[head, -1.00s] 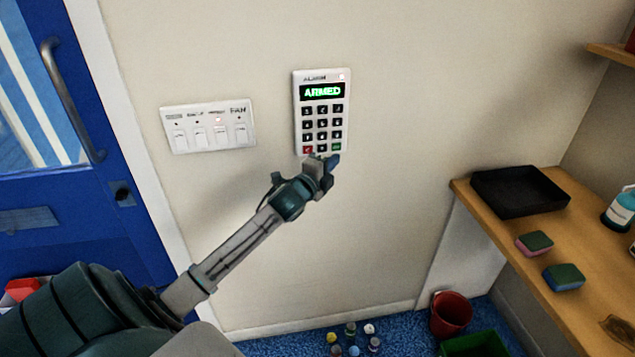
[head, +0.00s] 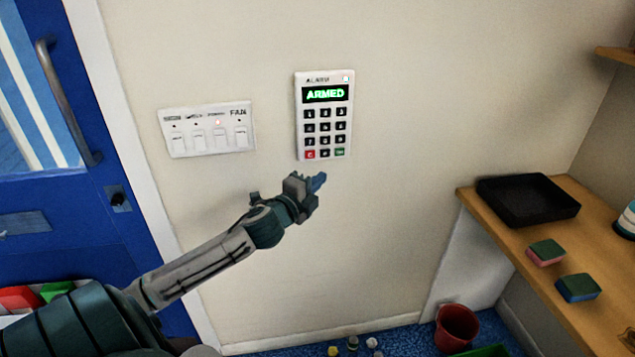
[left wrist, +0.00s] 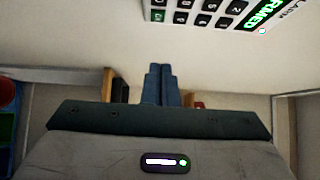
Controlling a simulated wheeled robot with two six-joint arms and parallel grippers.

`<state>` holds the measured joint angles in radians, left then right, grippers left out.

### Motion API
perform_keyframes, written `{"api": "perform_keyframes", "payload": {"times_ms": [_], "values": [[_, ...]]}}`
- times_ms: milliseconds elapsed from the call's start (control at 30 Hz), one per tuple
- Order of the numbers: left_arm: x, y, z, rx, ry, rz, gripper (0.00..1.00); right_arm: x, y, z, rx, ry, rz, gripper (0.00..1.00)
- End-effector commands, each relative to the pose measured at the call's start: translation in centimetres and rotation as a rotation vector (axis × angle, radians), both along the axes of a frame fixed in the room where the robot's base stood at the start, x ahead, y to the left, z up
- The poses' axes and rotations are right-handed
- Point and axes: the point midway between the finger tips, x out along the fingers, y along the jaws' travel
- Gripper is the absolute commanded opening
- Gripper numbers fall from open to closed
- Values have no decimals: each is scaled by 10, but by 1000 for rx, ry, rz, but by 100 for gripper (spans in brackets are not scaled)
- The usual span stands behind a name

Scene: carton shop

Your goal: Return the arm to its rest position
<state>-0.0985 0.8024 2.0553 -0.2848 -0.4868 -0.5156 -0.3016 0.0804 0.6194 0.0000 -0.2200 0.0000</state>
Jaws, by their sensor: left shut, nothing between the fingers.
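My left gripper (head: 317,182) is in the head view, just below the alarm keypad and apart from it. Its fingers are shut with nothing between them, and they also show in the left wrist view (left wrist: 161,85). The white alarm keypad (head: 299,115) is on the wall, with a green display reading ARMED and a lit indicator at its upper right. The keypad also shows upside down at the top of the left wrist view (left wrist: 170,28). My right gripper is not in view.
A white switch panel (head: 185,150) with one red light is left of the keypad. A blue door (head: 80,230) is at the left. A wooden shelf (head: 505,237) at the right bears a black tray (head: 527,203) and two sponges. A red bucket (head: 456,328) stands on the floor.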

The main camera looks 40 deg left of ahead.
Motion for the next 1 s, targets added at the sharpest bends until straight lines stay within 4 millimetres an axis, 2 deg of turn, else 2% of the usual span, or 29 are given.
{"api": "perform_keyframes", "payload": {"times_ms": [467, 567, 667, 767, 800, 867, 1000], "values": [[0, 0, 0, -1, 1, 1, 0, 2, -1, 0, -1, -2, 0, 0], [2, 5, -12, -18, 17, 12, 0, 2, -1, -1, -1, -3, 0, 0], [4, 20, -50, -79, 67, 49, 0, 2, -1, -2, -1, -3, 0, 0], [3, 41, -113, -177, 146, 108, 0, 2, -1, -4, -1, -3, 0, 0], [0, 49, -142, -223, 183, 137, 0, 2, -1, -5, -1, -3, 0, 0], [-7, 60, -188, -292, 237, 181, 0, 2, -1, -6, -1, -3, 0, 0], [-36, 74, -292, -449, 359, 285, 0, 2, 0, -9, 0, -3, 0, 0]]}}
